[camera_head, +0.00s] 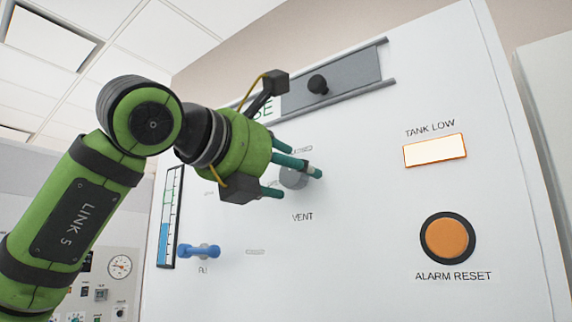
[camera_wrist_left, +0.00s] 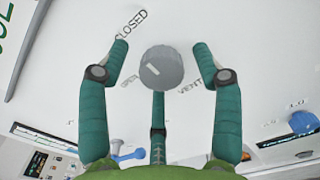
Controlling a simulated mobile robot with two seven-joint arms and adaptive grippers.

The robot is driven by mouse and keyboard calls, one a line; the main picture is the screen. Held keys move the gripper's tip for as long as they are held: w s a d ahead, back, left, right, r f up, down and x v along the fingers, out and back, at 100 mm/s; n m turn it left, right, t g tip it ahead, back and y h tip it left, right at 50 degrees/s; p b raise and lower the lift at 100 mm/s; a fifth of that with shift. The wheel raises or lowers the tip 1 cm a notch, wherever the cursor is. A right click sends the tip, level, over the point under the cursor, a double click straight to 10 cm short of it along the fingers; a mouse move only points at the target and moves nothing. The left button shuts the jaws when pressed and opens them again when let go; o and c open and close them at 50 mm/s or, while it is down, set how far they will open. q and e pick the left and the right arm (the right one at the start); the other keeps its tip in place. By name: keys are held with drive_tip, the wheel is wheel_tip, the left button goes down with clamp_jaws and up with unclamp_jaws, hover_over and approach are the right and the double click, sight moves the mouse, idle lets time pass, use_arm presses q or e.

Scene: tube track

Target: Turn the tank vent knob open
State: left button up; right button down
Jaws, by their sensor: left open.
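The grey round vent knob (camera_head: 293,178) sits on the white panel above the label VENT. In the left wrist view the knob (camera_wrist_left: 163,68) has a pale mark on its left part, with CLOSED printed at upper left and a fainter label at lower left. My left gripper (camera_head: 302,167) is at the panel with its teal fingers spread around the knob. In the wrist view the left gripper (camera_wrist_left: 161,62) has one finger on each side and one below, with gaps at both sides. Fingers partly hide the knob in the head view. My right gripper is out of view.
A blue handle (camera_head: 199,251) sits lower left of the knob, near a level gauge (camera_head: 170,218). A dark knob (camera_head: 318,84) on a grey slide plate (camera_head: 345,78) is above. A lit TANK LOW lamp (camera_head: 435,150) and an orange ALARM RESET button (camera_head: 447,238) are to the right.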

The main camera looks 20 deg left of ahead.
use_arm(q)
drive_tip(key=shift+s, duration=0.15)
drive_tip(key=shift+a+r, duration=0.1)
drive_tip(key=shift+a, duration=0.05)
drive_tip(key=c, duration=1.1)
drive_tip(key=shift+n, duration=0.3)
drive_tip(key=n+b, duration=0.2)
drive_tip(key=n, duration=0.1)
drive_tip(key=shift+n+b, duration=0.3)
drive_tip(key=n+b, duration=0.2)
drive_tip(key=n, duration=0.2)
drive_tip(key=shift+s+a+n, duration=0.1)
drive_tip(key=shift+a+n, duration=0.05)
drive_tip(key=shift+n, duration=0.15)
drive_tip(key=n+b, duration=0.2)
drive_tip(key=n, duration=0.3)
drive_tip(key=shift+n+b, duration=0.5)
drive_tip(key=shift+n, duration=1.6)
drive_tip(key=shift+c, duration=0.2)
